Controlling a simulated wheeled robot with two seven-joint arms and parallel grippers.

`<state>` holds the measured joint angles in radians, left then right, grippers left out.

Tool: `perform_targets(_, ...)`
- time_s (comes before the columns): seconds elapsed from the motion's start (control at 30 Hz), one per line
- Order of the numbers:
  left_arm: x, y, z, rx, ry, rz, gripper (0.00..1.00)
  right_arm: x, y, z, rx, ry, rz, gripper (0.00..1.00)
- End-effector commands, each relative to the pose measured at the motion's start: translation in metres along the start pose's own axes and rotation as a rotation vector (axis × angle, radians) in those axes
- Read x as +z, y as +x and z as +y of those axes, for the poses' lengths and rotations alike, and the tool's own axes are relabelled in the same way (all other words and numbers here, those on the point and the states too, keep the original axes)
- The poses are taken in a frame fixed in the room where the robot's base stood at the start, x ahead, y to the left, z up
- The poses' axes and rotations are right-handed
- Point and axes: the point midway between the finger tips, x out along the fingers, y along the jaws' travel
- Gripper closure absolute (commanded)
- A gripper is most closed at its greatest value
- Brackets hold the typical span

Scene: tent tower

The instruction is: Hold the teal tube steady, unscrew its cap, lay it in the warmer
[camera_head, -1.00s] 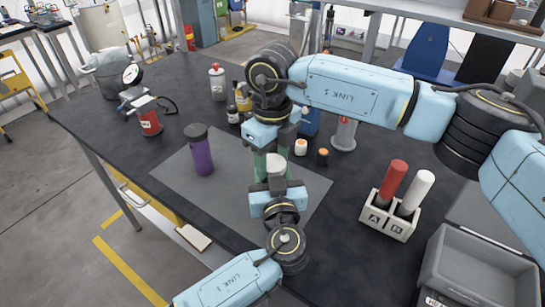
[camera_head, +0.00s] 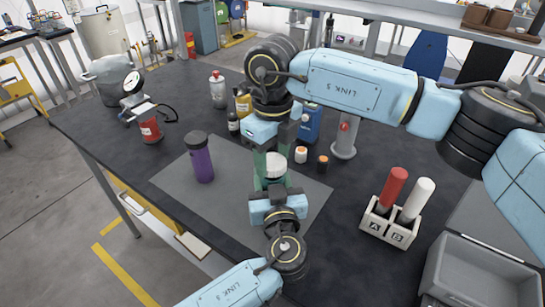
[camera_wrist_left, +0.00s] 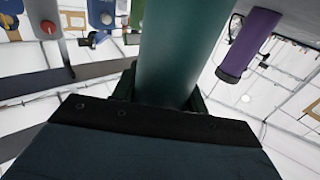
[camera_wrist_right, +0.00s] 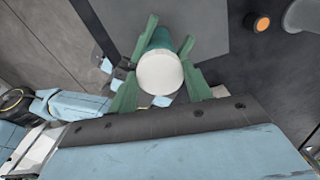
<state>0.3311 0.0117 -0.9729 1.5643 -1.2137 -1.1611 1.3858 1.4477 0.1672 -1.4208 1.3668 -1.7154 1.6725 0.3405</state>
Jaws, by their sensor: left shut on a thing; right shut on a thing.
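The teal tube (camera_wrist_left: 185,45) stands upright over the grey mat, mostly hidden by the grippers in the head view. Its white cap (camera_head: 275,165) also shows from above in the right wrist view (camera_wrist_right: 160,72). My left gripper (camera_head: 271,184) is shut on the tube's body from the near side, below the cap. My right gripper (camera_head: 271,160) comes from above and is shut on the cap, its green fingers on either side. Whether a gap has opened between cap and tube cannot be told. I cannot make out for certain which thing is the warmer.
A purple tube (camera_head: 202,160) stands on the grey mat (camera_head: 225,208) to the left. A white A/B rack (camera_head: 388,228) holds a red and a white tube at right. A grey bin (camera_head: 480,270) is at the lower right. Small bottles and a blue device (camera_head: 311,122) stand behind.

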Motion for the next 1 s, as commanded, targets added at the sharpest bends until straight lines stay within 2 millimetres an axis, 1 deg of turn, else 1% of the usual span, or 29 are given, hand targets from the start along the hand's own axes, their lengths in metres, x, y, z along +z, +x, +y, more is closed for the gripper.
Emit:
perform_targets(0.2,0.000,0.000,0.000,0.000,0.000,0.000,1.00,0.001,-0.028,0.000,-0.002,0.000,-0.002,0.78)
perform_targets(0.27,0.000,0.000,0.000,0.000,0.000,0.000,1.00,0.000,-0.033,0.000,-0.001,0.000,-0.002,0.78)
perform_targets(0.33,0.000,0.000,0.000,0.000,0.000,0.000,1.00,0.000,-0.036,0.000,-0.001,0.000,-0.002,0.78)
perform_targets(0.5,0.000,0.000,0.000,0.000,0.000,0.000,1.00,0.000,-0.035,0.000,0.000,0.000,-0.001,0.78)
perform_targets(0.53,0.000,0.000,0.000,0.000,0.000,0.000,0.53,0.000,-0.035,0.000,0.000,0.000,-0.001,0.78)
perform_targets(0.7,0.000,0.000,0.000,0.000,0.000,0.000,0.31,0.000,-0.035,0.000,0.000,0.000,-0.001,0.78)
perform_targets(1.0,0.000,-0.002,0.000,0.000,0.000,0.000,0.31,0.000,-0.035,0.000,0.000,0.000,-0.001,0.78)
